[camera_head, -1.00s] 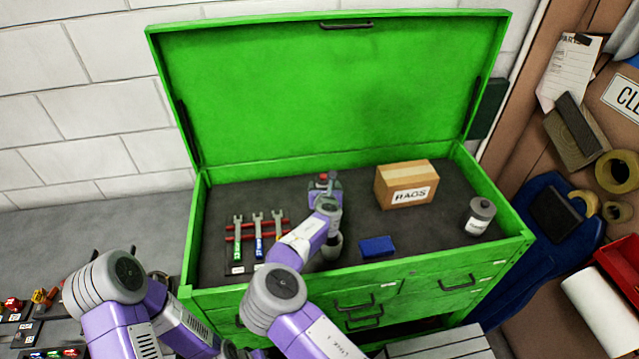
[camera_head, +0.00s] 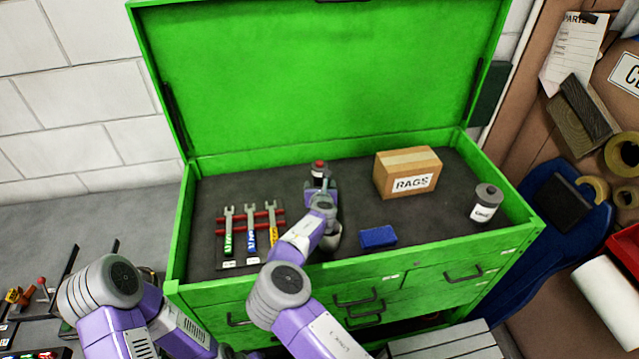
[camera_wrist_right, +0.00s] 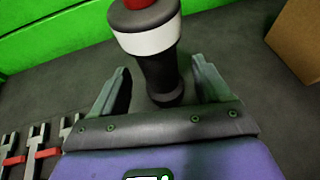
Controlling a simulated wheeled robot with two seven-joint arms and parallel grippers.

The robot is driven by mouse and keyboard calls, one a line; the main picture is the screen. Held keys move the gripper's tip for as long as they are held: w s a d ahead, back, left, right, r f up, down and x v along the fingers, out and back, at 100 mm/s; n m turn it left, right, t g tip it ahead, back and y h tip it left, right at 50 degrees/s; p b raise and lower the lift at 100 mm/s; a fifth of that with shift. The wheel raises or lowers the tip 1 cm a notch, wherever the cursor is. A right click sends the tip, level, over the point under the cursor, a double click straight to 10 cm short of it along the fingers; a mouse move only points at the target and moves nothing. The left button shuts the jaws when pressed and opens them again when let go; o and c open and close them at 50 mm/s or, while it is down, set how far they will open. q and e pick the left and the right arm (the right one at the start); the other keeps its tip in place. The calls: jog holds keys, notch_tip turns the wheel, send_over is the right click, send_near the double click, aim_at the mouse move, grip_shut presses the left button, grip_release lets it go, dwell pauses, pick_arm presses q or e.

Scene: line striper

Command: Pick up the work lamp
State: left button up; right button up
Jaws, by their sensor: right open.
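The work lamp (camera_wrist_right: 155,50) is a dark upright cylinder with a white band and a red top. It stands in the green chest's tray, and its upper part also shows in the head view (camera_head: 318,170). My right gripper (camera_wrist_right: 163,85) is open, with its fingers on either side of the lamp's lower body and gaps visible between. In the head view my right gripper (camera_head: 321,188) reaches in from the front and hides the lamp's lower part. My left arm is at the lower left, but its gripper cannot be clearly made out.
The green chest (camera_head: 178,245) has its lid up. Left of the lamp lie several wrenches (camera_head: 250,230) on a red rack. Right of it are a RAGS box (camera_head: 407,173), a blue block (camera_head: 378,237) and a grey can (camera_head: 487,203). Dark tray floor lies between them.

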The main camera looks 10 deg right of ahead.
aim_at(320, 185)
jog(key=shift+p+x, duration=0.5)
jog(key=shift+x, duration=1.4)
jog(key=shift+w+f, duration=0.15)
jog(key=shift+w, duration=0.55)
jog(key=shift+d, duration=0.1)
